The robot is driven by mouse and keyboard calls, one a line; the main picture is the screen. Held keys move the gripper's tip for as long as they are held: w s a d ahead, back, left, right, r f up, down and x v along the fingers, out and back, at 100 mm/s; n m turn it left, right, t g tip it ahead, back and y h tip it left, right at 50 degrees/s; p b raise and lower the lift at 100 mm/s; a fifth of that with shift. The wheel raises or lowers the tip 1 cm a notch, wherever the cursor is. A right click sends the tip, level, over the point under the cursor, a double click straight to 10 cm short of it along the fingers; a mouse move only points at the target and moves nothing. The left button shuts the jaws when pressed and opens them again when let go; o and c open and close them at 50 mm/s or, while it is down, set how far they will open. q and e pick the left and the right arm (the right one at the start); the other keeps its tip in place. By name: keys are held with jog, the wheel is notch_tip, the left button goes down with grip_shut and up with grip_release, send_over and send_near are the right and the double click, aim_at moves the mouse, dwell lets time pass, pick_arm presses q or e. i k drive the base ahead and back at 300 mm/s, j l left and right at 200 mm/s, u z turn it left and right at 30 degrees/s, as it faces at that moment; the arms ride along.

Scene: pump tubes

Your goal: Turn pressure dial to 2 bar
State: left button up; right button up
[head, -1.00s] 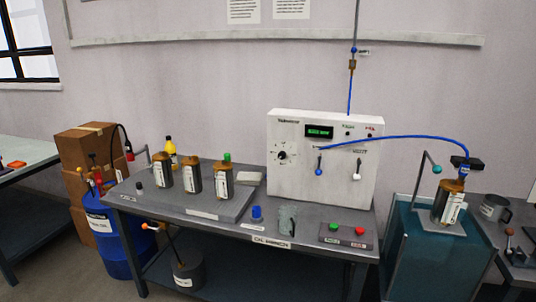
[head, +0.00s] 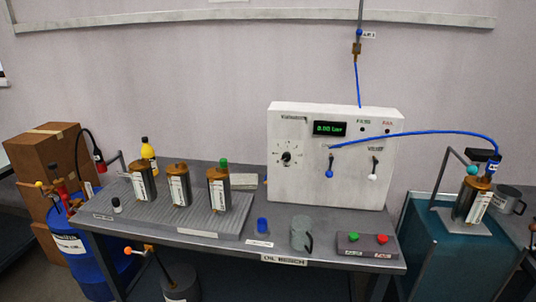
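The pressure dial (head: 287,157) is a black round knob with a ring of marks on the left of the white control box's front. Its pointer setting is too small to read. The white control box (head: 318,190) stands at the back of the grey bench. Its green display (head: 330,128) appears to read 0.00 bar. Neither of my grippers shows in the head view.
Several brown-topped cylinders, one a pump (head: 219,188), stand on a ridged plate at the left. A blue cap (head: 262,225), grey mug (head: 301,236) and button box (head: 355,247) sit along the front edge. A blue hose (head: 430,134) runs right to a cylinder (head: 470,202) on a teal tank (head: 425,240).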

aim_at(286, 155)
jog(key=i+j+u, duration=0.15)
jog(key=i+j, duration=0.5)
jog(key=j, duration=0.15)
